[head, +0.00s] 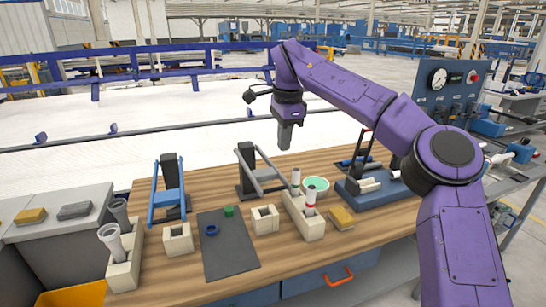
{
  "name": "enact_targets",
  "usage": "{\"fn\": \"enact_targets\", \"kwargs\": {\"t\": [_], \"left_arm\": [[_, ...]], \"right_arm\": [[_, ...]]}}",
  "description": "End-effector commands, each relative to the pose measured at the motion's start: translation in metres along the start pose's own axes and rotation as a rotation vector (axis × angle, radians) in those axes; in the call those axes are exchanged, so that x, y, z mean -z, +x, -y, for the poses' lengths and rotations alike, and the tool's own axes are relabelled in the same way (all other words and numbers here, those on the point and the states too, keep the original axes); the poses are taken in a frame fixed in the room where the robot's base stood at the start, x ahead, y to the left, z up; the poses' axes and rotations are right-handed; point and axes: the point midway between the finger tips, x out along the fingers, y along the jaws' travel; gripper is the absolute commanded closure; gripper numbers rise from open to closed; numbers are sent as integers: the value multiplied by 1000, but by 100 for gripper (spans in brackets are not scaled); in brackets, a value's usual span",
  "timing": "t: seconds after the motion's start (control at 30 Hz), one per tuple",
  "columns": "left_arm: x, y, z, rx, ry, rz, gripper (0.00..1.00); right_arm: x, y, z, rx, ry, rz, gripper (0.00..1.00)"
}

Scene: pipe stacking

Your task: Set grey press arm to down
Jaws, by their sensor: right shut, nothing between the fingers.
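The grey press (246,171) stands on the wooden table, with a dark upright post. My right gripper (285,146) is shut and empty. It points down and appears above and to the right of the grey press, apart from it. My left gripper is not in view.
A blue press (170,188) stands left. Cream square blocks (178,240) flank a dark mat (229,257). A blue fixture (372,192) is farther right.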

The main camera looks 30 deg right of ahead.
Motion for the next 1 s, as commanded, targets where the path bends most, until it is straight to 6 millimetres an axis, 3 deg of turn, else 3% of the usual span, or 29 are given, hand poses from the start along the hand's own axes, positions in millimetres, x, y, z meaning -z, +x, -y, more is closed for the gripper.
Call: {"fn": "enact_targets", "kwargs": {"t": [0.17, 0.5, 0.7, 1.0], "left_arm": [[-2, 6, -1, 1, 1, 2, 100], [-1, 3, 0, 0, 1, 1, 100], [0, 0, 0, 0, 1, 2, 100], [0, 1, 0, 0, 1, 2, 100]], "right_arm": [[-13, 41, 4, -7, -21, 1, 100], [-12, 108, 4, -5, -19, 0, 100], [-12, 128, 4, -2, -17, 1, 100], [-12, 131, 4, -1, -16, 0, 100]]}}
